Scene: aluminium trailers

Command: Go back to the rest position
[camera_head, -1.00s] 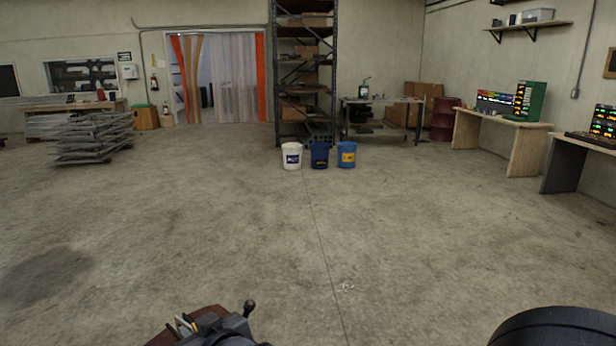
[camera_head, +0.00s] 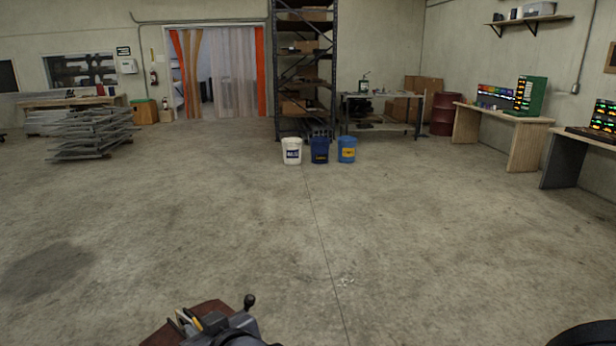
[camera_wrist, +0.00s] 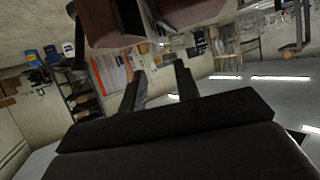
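My gripper (camera_wrist: 160,84) shows in the wrist view with its two dark fingers apart. The gap between them is empty, with only the distant room behind. The wrist view is tilted and shows the room at an odd angle. In the head view the gripper itself is not visible. A dark rounded part, which looks like my arm, shows only at the bottom right corner of the head view. No object is held.
A white bucket (camera_head: 292,151), a dark blue bucket (camera_head: 320,151) and a light blue bucket (camera_head: 347,149) stand before a tall shelf rack (camera_head: 281,75). Stacked metal frames (camera_head: 92,134) are at left, desks (camera_head: 497,127) at right. The concrete floor (camera_head: 400,230) ahead is clear.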

